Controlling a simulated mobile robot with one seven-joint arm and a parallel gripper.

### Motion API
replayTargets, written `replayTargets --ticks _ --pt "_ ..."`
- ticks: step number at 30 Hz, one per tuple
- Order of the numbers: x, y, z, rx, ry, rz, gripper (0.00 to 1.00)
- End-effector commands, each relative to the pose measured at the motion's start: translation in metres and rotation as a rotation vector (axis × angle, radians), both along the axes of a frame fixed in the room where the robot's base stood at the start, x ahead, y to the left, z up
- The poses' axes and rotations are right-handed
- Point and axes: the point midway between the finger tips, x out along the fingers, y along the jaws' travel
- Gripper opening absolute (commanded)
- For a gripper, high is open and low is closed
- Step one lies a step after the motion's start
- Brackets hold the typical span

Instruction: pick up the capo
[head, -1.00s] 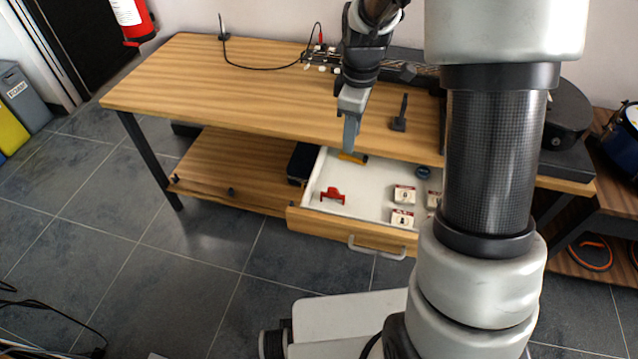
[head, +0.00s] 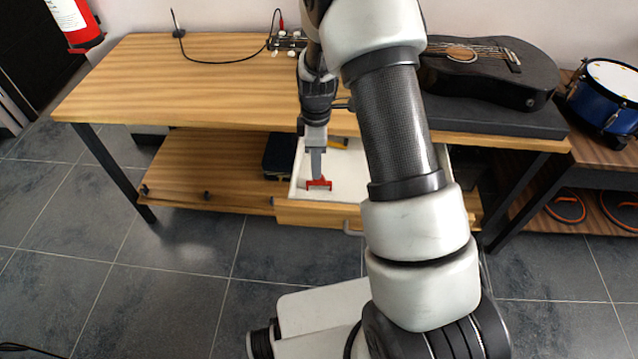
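The capo looks to be the small red clamp-shaped piece (head: 319,185) in the left front part of the open white-lined drawer (head: 345,188). My gripper (head: 316,178) points down into the drawer, with its fingers right at the red piece and overlapping its upper part in the head view. The fingers are seen edge-on as one grey strip, so I cannot tell whether they are open or closed, or whether they touch the piece.
A yellow-orange object (head: 338,143) lies behind, near the tabletop (head: 180,90) edge. A dark case (head: 281,155) sits left of the drawer on the lower shelf (head: 210,165). My arm hides the drawer's right part. A black guitar (head: 485,75) and blue drum (head: 605,95) are right.

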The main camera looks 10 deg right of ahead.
Motion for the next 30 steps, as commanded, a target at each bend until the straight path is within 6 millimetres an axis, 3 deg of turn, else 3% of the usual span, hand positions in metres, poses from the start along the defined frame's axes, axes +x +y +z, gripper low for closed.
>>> replayTargets --ticks 3,11,19,27,30 --pt "0.000 0.000 -0.016 -0.001 0.001 0.000 0.34" --pt "0.000 -0.002 -0.030 -0.001 0.001 0.000 0.34" --pt "0.002 -0.008 -0.069 -0.001 0.001 0.000 0.34" --pt "0.003 -0.008 -0.072 0.000 -0.001 0.000 0.34" --pt "0.003 -0.008 -0.072 0.000 -0.001 0.000 0.17"
